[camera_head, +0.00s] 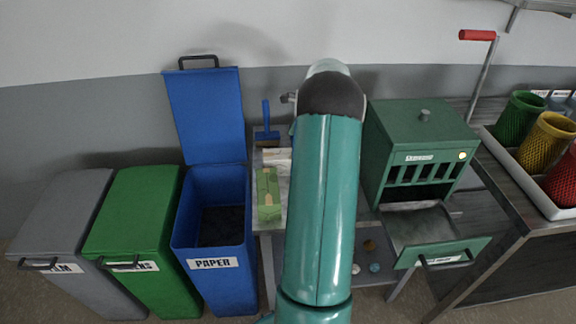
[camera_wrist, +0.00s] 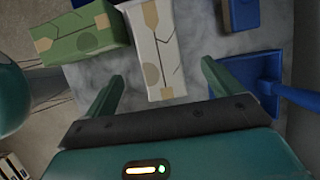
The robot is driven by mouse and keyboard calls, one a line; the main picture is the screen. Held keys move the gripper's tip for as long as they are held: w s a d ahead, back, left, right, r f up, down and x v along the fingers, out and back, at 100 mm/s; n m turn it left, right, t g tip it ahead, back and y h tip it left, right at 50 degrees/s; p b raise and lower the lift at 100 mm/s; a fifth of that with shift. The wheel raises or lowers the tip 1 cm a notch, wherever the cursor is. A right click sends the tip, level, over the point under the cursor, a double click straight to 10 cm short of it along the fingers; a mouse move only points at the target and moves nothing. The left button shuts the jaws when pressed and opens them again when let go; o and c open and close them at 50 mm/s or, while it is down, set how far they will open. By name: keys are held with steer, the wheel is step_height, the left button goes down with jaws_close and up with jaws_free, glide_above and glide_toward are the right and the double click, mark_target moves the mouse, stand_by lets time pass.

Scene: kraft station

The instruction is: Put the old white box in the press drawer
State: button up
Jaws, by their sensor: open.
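The old white box (camera_wrist: 150,30), with tan patches and dark crack lines, lies on a grey worktop in the wrist view. In the head view only part of the white box (camera_head: 282,154) shows left of my arm. My gripper (camera_wrist: 162,74) is open and empty, with its fingers on either side of the box's near end; I cannot tell the height gap. In the head view my arm hides it. The green press (camera_head: 385,145) stands right of my arm. Its press drawer (camera_head: 440,254) is pulled out and looks empty.
A green box (camera_wrist: 85,45) lies left of the white box. A blue brush (camera_head: 266,136) is behind them. An open blue paper bin (camera_head: 214,263), a closed green bin (camera_head: 130,215) and a grey bin (camera_head: 65,220) stand left. Coloured baskets (camera_head: 548,140) sit in a white tray at right.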

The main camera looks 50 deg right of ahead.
mark_target(286, 153)
steer(key=x, duration=1)
steer(key=shift+a+r, duration=0.15)
steer(key=shift+c, duration=0.4)
steer(key=c, duration=1.1)
steer(key=shift+r, duration=0.1)
